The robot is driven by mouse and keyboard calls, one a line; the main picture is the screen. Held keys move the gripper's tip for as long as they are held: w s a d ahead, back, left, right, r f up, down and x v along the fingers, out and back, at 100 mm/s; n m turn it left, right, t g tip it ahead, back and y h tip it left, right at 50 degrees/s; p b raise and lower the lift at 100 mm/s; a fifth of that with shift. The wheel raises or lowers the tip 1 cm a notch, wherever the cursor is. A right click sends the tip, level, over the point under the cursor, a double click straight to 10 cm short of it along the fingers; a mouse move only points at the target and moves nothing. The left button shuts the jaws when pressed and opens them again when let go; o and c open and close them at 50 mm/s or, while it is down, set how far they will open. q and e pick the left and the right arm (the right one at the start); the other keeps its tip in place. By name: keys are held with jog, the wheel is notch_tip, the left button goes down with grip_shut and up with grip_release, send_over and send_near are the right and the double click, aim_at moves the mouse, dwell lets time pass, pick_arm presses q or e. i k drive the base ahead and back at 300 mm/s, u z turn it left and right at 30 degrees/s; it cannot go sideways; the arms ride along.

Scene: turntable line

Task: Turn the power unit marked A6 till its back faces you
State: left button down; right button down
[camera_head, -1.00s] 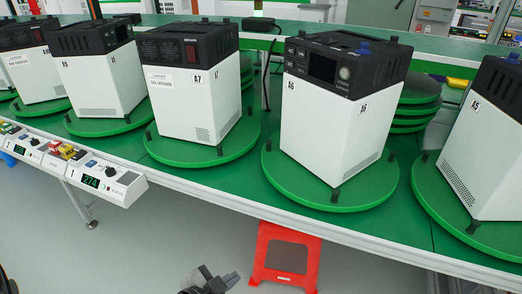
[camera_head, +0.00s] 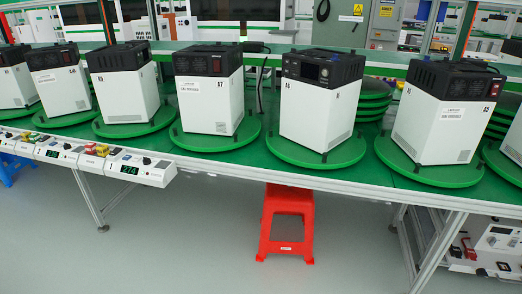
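The power unit marked A6 (camera_head: 318,112) stands upright right of the middle, a white box with a black top. Its black panel with a small screen (camera_head: 308,70) faces roughly toward me, turned somewhat to the left, and a white side shows on the right. It rests on a round green turntable plate (camera_head: 315,158). Its back is hidden. Neither of my grippers is in view, and nothing touches the unit.
Unit A7 (camera_head: 208,105) stands left of A6 and unit A5 (camera_head: 437,130) right of it, each on its own green plate. Stacked green discs (camera_head: 375,98) lie behind A6. A red stool (camera_head: 286,222) stands on the floor below the table edge.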

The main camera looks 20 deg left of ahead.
aim_at(348, 152)
jog(key=u, duration=0.8)
jog(key=i, duration=0.55)
jog(key=u, duration=1)
jog(key=i, duration=1.1)
jog(key=z, duration=0.8)
jog(key=i, duration=0.9)
jog(key=z, duration=0.9)
